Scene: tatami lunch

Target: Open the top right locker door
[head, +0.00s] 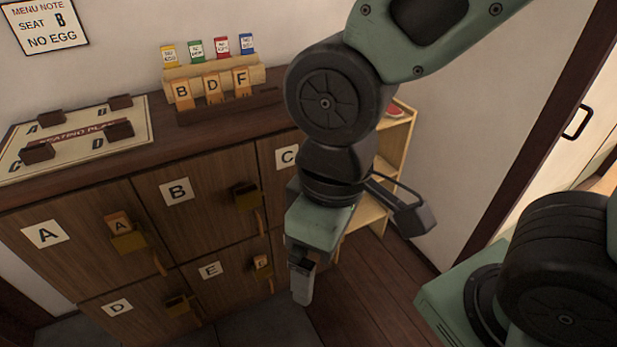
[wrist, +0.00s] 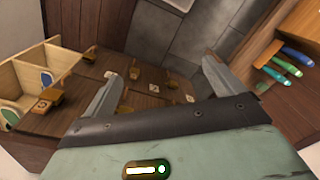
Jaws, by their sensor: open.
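The brown wooden locker (head: 95,225) stands at the left in the head view, with lettered doors in two rows. The top right door (head: 278,175), labelled C, is mostly hidden behind my arm; only its left part and label (head: 287,156) show, and it looks shut. Its lock and handle are hidden in the head view. My gripper (head: 302,285) hangs in front of the locker's right part, pointing down, open with nothing visible between its fingers. Both fingers spread apart in the wrist view (wrist: 160,88), with brown locker fronts and small orange fittings beyond.
Door B (head: 178,191) has a dark lock box (head: 246,196); door A's box (head: 129,240) holds an A tag. B, D and F tags stand in a wooden rack (head: 213,88) on top. A light wood shelf (head: 393,160) stands right of the locker. Floor (head: 375,290) is free in front.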

